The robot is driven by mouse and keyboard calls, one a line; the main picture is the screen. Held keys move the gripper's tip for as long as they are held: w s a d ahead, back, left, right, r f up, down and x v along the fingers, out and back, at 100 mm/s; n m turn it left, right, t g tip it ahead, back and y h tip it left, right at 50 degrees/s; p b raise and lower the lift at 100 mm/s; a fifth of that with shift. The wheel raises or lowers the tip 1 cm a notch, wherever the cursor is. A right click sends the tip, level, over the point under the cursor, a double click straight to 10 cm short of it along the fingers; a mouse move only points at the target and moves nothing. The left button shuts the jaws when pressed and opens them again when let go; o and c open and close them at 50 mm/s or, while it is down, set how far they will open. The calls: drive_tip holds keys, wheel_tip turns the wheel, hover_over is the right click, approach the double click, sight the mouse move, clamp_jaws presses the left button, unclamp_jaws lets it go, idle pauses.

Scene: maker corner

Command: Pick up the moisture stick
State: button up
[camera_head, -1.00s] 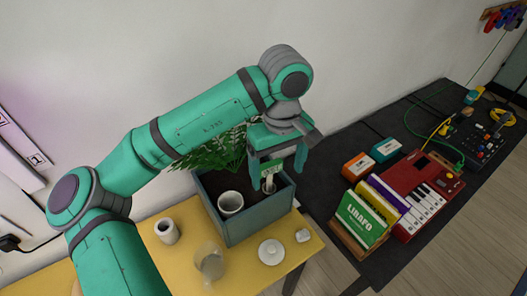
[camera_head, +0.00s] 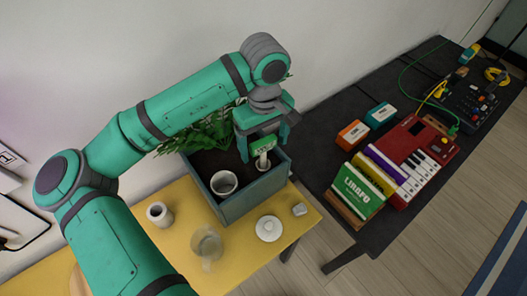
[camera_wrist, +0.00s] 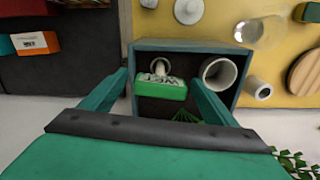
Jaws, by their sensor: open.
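A small green block with white lettering (camera_wrist: 162,88) stands in the planter (camera_wrist: 183,45), close to a pale rounded stick-like piece (camera_wrist: 160,66). It also shows in the head view (camera_head: 264,145), with the pale piece (camera_head: 263,162) below it. I take these for the moisture stick, but cannot tell whether they are one piece. My gripper (camera_head: 264,150) points down over the planter, its fingers apart on either side of the green block. In the wrist view my gripper (camera_wrist: 157,82) is open, with a gap between each finger and the block.
A white cup (camera_head: 224,182) stands in the planter beside the block, and leafy stems (camera_head: 205,135) rise behind. A pale jar (camera_head: 159,214), a clear glass (camera_head: 206,244) and a white disc (camera_head: 268,229) stand on the yellow table (camera_head: 180,250). A dark table (camera_head: 320,215) lies right.

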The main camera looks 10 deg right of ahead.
sight(263, 152)
wheel_tip(263, 152, down, 4)
drive_tip(key=shift+w+a, duration=0.1)
drive_tip(key=shift+w, duration=0.05)
drive_tip(key=shift+c, duration=0.7)
drive_tip(key=c, duration=1.1)
drive_tip(key=shift+r, duration=0.1)
wheel_tip(263, 152, up, 26)
drive_tip(key=shift+r, duration=0.2)
idle(0.5)
idle(0.4)
